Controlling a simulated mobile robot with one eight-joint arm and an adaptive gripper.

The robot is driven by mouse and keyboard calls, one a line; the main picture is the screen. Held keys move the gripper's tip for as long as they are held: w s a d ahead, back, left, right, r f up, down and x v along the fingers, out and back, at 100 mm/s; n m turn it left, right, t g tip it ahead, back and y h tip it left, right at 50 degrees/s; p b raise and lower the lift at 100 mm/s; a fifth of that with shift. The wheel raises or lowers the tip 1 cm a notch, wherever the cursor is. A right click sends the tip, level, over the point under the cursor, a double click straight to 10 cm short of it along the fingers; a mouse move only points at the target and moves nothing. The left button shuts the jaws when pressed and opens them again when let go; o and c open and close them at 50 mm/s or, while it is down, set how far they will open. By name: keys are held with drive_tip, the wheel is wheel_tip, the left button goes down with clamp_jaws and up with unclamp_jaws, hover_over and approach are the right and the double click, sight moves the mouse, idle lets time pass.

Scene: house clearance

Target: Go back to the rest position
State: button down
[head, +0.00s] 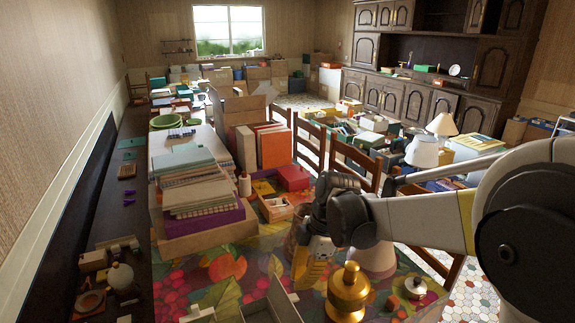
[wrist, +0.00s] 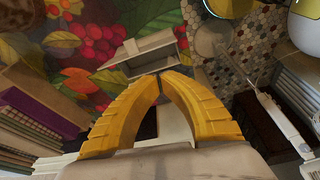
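My gripper (head: 311,272) hangs over the front part of the table with the colourful leaf-and-berry cloth (head: 225,275). In the wrist view my gripper's yellow fingers (wrist: 160,76) curve together and their tips meet. Nothing shows held between them. A small pale open box (wrist: 147,53) lies beyond the fingertips in the wrist view. The arm reaches in from the right in the head view and hides part of the table and chairs.
A brass pot (head: 348,290) stands close to the gripper at the front. A stack of folded cloths and books (head: 195,185) sits left of it. A small wooden box (head: 274,207) lies behind. Wooden chairs (head: 309,140) line the table's right side. Patterned floor tiles (head: 482,285) show at right.

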drive_tip(key=s+d+r+m+t+h+b, duration=0.1)
drive_tip(key=s+d+r+m+t, duration=0.2)
drive_tip(key=s+d+m, duration=0.5)
drive_tip(key=s+d+r+m+t+h, duration=0.2)
drive_tip(key=s+d+m+t, duration=0.3)
drive_tip(key=m, duration=0.8)
drive_tip(key=s+d, duration=0.3)
drive_tip(key=shift+d+r+b, duration=0.15)
drive_tip(key=shift+r+b, duration=0.25)
